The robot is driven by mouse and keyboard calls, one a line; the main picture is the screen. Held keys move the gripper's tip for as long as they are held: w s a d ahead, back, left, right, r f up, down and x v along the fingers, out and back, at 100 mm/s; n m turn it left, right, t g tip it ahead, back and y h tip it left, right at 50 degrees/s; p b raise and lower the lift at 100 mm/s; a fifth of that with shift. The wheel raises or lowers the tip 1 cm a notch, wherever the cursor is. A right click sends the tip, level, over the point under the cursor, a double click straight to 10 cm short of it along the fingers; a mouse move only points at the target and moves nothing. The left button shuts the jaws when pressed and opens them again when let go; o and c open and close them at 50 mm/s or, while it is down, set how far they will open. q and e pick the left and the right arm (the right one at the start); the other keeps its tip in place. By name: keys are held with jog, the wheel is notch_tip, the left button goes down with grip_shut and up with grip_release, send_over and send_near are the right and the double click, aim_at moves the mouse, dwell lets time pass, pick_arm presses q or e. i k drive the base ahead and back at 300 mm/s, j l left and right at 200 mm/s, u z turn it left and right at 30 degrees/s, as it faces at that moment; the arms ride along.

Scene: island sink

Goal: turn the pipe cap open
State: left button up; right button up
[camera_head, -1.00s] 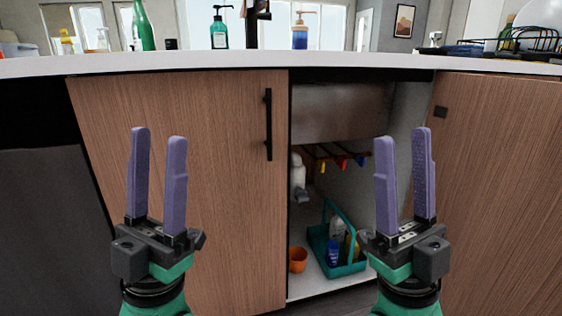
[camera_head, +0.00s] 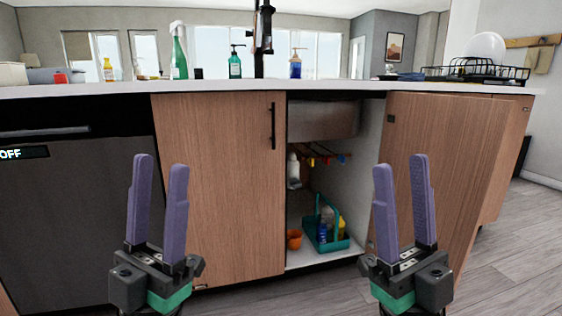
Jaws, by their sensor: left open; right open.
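Under the sink basin (camera_head: 322,121), a white pipe piece (camera_head: 294,170) hangs in the open right half of the cabinet. It is small in the picture, and I cannot make out the cap on it clearly. My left gripper (camera_head: 160,162) is open and empty, in front of the closed left door (camera_head: 220,215). My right gripper (camera_head: 400,162) is open and empty, to the right of the opening and in front of the open right door (camera_head: 450,165). Both grippers are well short of the pipe.
A teal caddy with bottles (camera_head: 325,243) and an orange cup (camera_head: 294,239) stand on the cabinet floor. Red, yellow and blue valve handles (camera_head: 325,160) sit behind the pipe. A dishwasher (camera_head: 70,215) is at the left. Bottles and a dish rack (camera_head: 475,72) stand on the counter (camera_head: 330,87).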

aim_at(296, 184)
jog(key=i+l, duration=0.6)
jog(key=i, duration=0.15)
jog(key=i+l, duration=0.6)
jog(key=i+j, duration=0.05)
jog(key=i, duration=0.05)
